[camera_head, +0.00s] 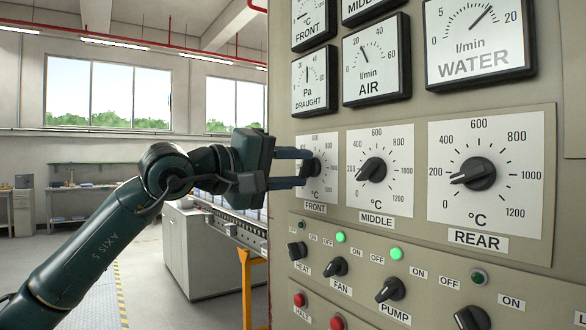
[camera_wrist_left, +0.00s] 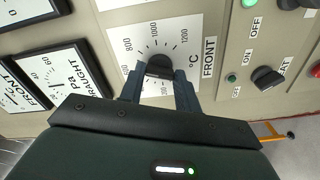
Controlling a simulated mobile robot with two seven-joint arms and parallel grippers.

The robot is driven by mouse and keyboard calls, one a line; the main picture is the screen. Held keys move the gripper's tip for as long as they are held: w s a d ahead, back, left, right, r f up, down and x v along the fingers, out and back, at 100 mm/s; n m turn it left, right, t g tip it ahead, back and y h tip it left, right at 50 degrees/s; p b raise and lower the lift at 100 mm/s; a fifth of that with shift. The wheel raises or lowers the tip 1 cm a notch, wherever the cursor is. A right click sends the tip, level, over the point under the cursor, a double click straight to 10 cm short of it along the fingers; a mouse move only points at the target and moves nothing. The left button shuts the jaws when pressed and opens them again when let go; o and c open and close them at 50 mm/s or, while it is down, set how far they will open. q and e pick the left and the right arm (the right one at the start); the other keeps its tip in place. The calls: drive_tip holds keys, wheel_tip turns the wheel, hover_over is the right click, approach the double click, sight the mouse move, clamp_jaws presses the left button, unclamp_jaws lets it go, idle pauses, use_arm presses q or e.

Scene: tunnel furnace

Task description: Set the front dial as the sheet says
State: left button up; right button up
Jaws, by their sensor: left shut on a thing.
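The front dial (camera_head: 316,167) is a black knob on a white °C scale plate, left of the middle and rear dials. My left gripper (camera_head: 306,168) reaches in from the left, its two fingers shut on the knob from above and below in the head view. In the left wrist view the front dial (camera_wrist_left: 160,65) sits between the fingertips (camera_wrist_left: 158,82), with the FRONT label beside it. Which way its pointer faces is unclear. The sheet is not in view. My right gripper is not in view.
The middle dial (camera_head: 372,169) and rear dial (camera_head: 474,174) are to the right. Gauges, including the draught gauge (camera_head: 315,81), are above. The heat (camera_head: 297,250), fan (camera_head: 335,266) and pump (camera_head: 391,289) switches are below. A conveyor (camera_head: 232,226) runs behind my arm.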

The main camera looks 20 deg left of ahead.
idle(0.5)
use_arm(q)
drive_tip(key=o, duration=1)
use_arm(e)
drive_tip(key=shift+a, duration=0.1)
use_arm(q)
drive_tip(key=shift+s+a+f, duration=0.1)
drive_tip(key=shift+s+a, duration=0.25)
drive_tip(key=b+v, duration=0.3)
drive_tip(key=v, duration=0.9)
drive_tip(key=shift+s, duration=0.1)
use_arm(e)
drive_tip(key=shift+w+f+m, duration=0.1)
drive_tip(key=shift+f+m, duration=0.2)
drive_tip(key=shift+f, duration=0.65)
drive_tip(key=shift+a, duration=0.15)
